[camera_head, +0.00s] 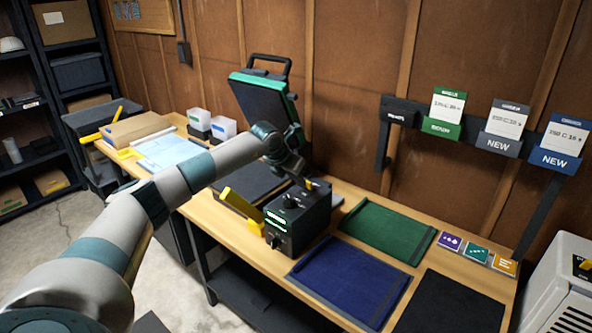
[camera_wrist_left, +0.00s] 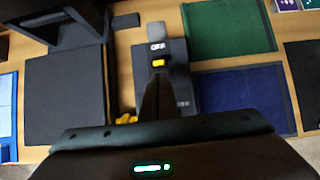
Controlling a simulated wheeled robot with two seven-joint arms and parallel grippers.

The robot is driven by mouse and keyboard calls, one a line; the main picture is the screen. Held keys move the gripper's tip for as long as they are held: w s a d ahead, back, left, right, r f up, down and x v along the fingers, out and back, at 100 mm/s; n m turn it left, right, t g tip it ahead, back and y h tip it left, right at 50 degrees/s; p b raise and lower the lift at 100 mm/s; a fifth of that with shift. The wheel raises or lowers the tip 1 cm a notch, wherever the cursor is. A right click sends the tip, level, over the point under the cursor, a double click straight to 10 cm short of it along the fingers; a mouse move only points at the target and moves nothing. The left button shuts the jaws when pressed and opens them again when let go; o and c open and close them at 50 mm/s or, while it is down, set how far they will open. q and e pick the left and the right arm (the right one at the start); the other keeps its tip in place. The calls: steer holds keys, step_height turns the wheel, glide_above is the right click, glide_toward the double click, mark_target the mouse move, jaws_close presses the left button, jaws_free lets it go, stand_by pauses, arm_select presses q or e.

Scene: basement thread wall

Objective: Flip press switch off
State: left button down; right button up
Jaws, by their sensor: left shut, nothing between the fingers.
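The black control box (camera_head: 300,218) stands on the wooden table, with a knob, a small lever and a green lit label on its faces. A small yellow switch (camera_head: 313,184) shows at the top back of the box. In the left wrist view the yellow switch (camera_wrist_left: 158,62) lies just beyond my fingertips, below a small white label. My left gripper (camera_head: 304,183) is shut and empty, pointing down over the box. In the wrist view the gripper's closed fingers (camera_wrist_left: 155,84) hide part of the box top. I cannot tell if they touch it. My right gripper is not in view.
The green-edged press (camera_head: 268,100) stands open behind the box. A yellow handle (camera_head: 240,208) lies left of the box. Green (camera_head: 385,230) and blue (camera_head: 350,278) mats lie to the right. Tags hang on the wall rail. A white machine (camera_head: 560,285) stands at the right edge.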

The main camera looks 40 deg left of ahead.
mark_target(308, 182)
arm_select(q)
steer(key=shift+p+x, duration=0.3)
steer(key=shift+x, duration=1)
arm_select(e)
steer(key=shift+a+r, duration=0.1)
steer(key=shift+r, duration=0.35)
arm_select(q)
steer(key=shift+w+r+g, duration=0.3)
steer(key=shift+r+g, duration=0.1)
steer(key=shift+g, duration=0.4)
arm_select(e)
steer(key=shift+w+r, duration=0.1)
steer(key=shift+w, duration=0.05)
arm_select(q)
steer(key=shift+w+d+r+g, duration=0.1)
steer(key=shift+w+r+g, duration=0.15)
steer(key=shift+g, duration=0.25)
steer(key=shift+w+b, duration=0.6)
steer(key=shift+b, duration=0.15)
steer(key=shift+r, duration=0.15)
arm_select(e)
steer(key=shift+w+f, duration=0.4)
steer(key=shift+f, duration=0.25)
arm_select(q)
steer(key=shift+r+p, duration=0.2)
steer(key=shift+p, duration=0.1)
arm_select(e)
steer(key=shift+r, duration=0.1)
